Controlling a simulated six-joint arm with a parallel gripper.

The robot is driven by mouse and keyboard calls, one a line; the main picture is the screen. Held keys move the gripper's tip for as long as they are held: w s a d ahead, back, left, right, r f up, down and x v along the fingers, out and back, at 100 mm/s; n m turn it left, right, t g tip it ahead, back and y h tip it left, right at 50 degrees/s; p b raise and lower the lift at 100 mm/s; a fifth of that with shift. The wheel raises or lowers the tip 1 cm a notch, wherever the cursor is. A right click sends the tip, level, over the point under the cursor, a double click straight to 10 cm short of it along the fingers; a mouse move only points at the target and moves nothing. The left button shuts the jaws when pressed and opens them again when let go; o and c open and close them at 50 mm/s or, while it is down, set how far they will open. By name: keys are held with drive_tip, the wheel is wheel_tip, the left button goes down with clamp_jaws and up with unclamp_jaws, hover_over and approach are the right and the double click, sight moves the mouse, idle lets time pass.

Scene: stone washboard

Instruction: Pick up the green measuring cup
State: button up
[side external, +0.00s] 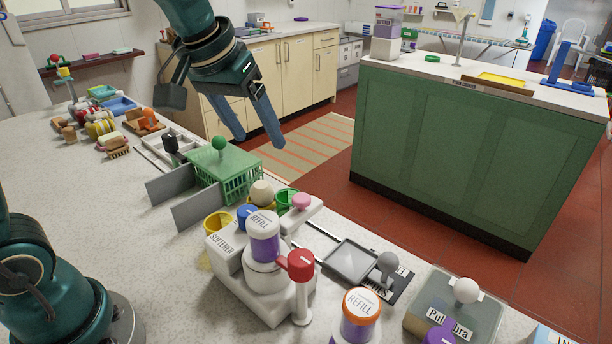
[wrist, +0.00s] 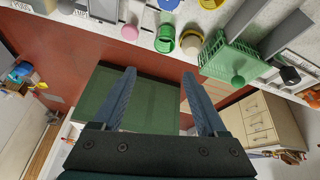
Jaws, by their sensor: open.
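The green measuring cup (side external: 284,201) stands on the stone counter near its far edge, beside a pink-knobbed white item. It is partly hidden by nearby things in the side view. In the wrist view the green cup (wrist: 165,39) shows at the top centre, beyond the fingertips. My gripper (side external: 258,141) is open and empty, raised well above the counter around its far edge. In the wrist view the gripper (wrist: 159,73) has its two blue fingers spread, with the green cabinet and red floor showing between them. It is apart from the cup.
A green basket (side external: 225,172) with a knobbed lid stands left of the cup. A blue cup (side external: 246,213), a yellow cup (side external: 216,222) and a refill bottle (side external: 263,238) crowd close by. A grey tray (side external: 349,262) lies to the right.

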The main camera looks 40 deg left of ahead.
drive_tip(key=g, duration=0.2)
approach(289, 197)
drive_tip(key=shift+n+g, duration=0.5)
drive_tip(key=shift+g, duration=0.1)
drive_tip(key=f, duration=0.5)
drive_tip(key=w+d+f, duration=0.1)
drive_tip(key=f, duration=0.2)
drive_tip(key=shift+d, duration=0.15)
drive_tip(key=shift+c, duration=0.3)
drive_tip(key=c, duration=1)
